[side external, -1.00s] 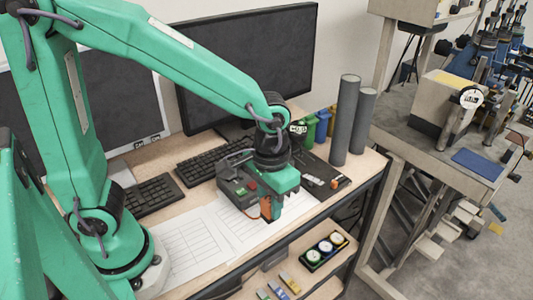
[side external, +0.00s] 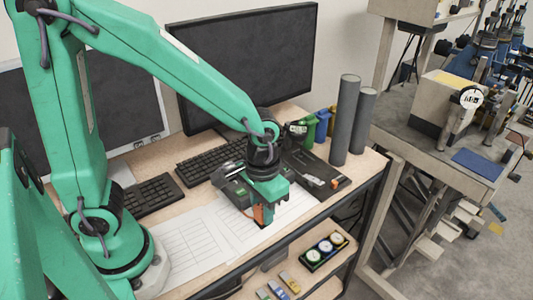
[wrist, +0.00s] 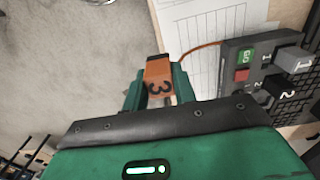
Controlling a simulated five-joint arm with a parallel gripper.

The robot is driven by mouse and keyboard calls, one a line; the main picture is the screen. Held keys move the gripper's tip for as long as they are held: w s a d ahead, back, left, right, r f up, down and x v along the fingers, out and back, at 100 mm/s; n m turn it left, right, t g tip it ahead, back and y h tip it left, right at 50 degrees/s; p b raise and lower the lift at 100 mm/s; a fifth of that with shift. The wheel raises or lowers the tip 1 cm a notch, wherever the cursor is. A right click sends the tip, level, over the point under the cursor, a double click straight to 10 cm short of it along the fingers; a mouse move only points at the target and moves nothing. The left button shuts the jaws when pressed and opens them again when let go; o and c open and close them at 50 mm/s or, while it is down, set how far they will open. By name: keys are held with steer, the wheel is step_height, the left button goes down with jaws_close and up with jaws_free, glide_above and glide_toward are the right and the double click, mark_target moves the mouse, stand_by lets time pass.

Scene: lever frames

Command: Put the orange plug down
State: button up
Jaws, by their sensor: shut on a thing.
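The orange plug (side external: 262,216), marked 3, sits between the fingers of my gripper (side external: 265,203), which is shut on it. The plug points down, low over the papers near the desk's front edge; I cannot tell whether it touches. In the wrist view the plug (wrist: 159,76) shows between the green fingers of my gripper (wrist: 160,92). My wrist partly hides this box (side external: 232,190) in the side view.
Printed papers (side external: 188,247) lie on the desk left of the plug. Keyboards (side external: 152,195), a monitor (side external: 245,65) and two grey cylinders (side external: 345,120) stand around. A lower shelf holds a gauge tray (side external: 324,250). The floor shows beyond the desk edge.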

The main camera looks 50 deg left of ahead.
steer(key=w+a+f, duration=0.4)
steer(key=a, duration=0.1)
steer(key=shift+w+a+f, duration=0.1)
steer(key=shift+w+a, duration=0.1)
steer(key=shift+w, duration=0.15)
steer(key=shift+f, duration=2)
steer(key=shift+f, duration=0.1)
steer(key=o, duration=1)
step_height(320, 180, up, 12)
steer(key=shift+r, duration=0.2)
